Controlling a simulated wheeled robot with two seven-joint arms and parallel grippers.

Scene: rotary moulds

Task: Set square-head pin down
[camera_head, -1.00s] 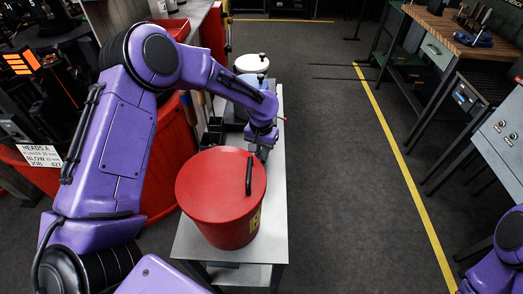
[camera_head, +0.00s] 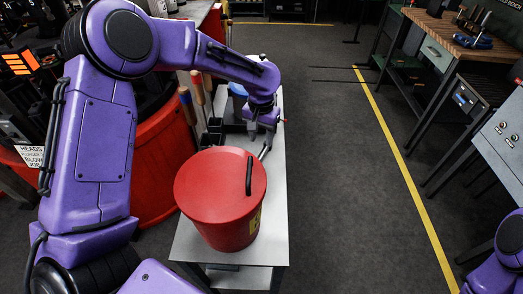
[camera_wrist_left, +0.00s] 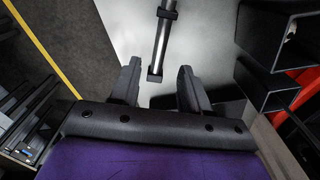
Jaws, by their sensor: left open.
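My left gripper (camera_head: 262,143) is over the light grey bench top, just behind the red lidded bucket. In the left wrist view my left gripper (camera_wrist_left: 158,85) has its two dark fingers apart. A bright metal rod with dark blocky ends, which seems to be the square-head pin (camera_wrist_left: 162,42), shows ahead of the fingers, its near end close to the gap between them. I cannot tell whether it touches the bench. In the head view a small pale streak at the fingertips may be the pin. My right gripper is out of view.
The red bucket (camera_head: 213,192) with a black lid handle stands at the bench's (camera_head: 275,205) front. Black open boxes (camera_wrist_left: 268,82) stand beside the gripper. Wooden-handled tools (camera_head: 191,105) and a red bin (camera_head: 158,170) are at left.

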